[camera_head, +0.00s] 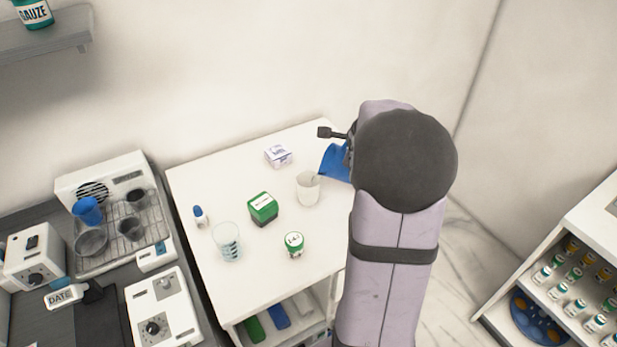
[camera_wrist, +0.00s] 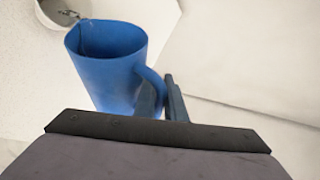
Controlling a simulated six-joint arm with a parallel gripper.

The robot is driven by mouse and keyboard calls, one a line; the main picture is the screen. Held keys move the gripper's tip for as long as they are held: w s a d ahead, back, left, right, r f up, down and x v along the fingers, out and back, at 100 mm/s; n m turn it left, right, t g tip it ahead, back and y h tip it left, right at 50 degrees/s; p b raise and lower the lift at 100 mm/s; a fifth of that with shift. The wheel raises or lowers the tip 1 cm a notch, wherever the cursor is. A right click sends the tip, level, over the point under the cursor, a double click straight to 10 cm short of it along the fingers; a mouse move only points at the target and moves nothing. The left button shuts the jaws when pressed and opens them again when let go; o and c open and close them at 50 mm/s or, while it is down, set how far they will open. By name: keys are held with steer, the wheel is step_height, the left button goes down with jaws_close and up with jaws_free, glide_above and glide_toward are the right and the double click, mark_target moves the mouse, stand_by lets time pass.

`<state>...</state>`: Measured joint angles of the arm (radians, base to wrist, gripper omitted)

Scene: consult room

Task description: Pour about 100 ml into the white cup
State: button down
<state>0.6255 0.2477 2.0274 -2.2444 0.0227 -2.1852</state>
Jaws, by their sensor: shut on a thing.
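The white cup (camera_head: 308,189) stands upright on the white table, just left of my arm. Its mouth also shows at the top left of the wrist view (camera_wrist: 58,14). A blue jug (camera_head: 335,162) is tilted, with its lip above the cup's right side. In the wrist view the jug (camera_wrist: 108,72) shows its open mouth and its handle. My gripper (camera_wrist: 164,102) is shut on the jug's handle. A thin clear streak runs from the lip toward the cup and looks like liquid. The level in the cup cannot be read.
On the white table (camera_head: 190,180) are a green box (camera_head: 262,208), a green-lidded jar (camera_head: 293,244), a clear beaker (camera_head: 227,242), a small blue-capped bottle (camera_head: 199,216) and a white box (camera_head: 278,156). A rack with cups (camera_head: 120,225) stands left. A medicine shelf (camera_head: 560,265) stands right.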

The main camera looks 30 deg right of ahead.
steer(key=shift+w+a+r+h+p, duration=0.1)
steer(key=shift+a+r+h+p, duration=0.25)
steer(key=shift+p, duration=0.6)
steer(key=shift+m+t+y, duration=0.3)
steer(key=shift+m+y, duration=0.1)
steer(key=shift+y, duration=0.45)
steer(key=f+b, duration=0.1)
steer(key=b, duration=0.1)
steer(key=d+f+b, duration=0.1)
steer(key=b, duration=0.2)
steer(key=s+d+f+b, duration=0.1)
steer(key=b, duration=0.2)
steer(key=shift+f, duration=0.25)
steer(key=shift+d+f+b, duration=0.1)
steer(key=shift+f+b, duration=0.05)
steer(key=shift+b, duration=0.45)
steer(key=shift+r+y, duration=0.25)
steer(key=shift+y, duration=0.15)
steer(key=shift+s+d+f+m+t+y+b, duration=0.1)
steer(key=shift+d+f+m+t+y+b, duration=0.15)
steer(key=shift+f+b, duration=0.45)
steer(key=shift+s+d+f+m+t+y+b, duration=0.15)
steer(key=shift+f+m+t+b, duration=0.15)
steer(key=shift+b, duration=0.65)
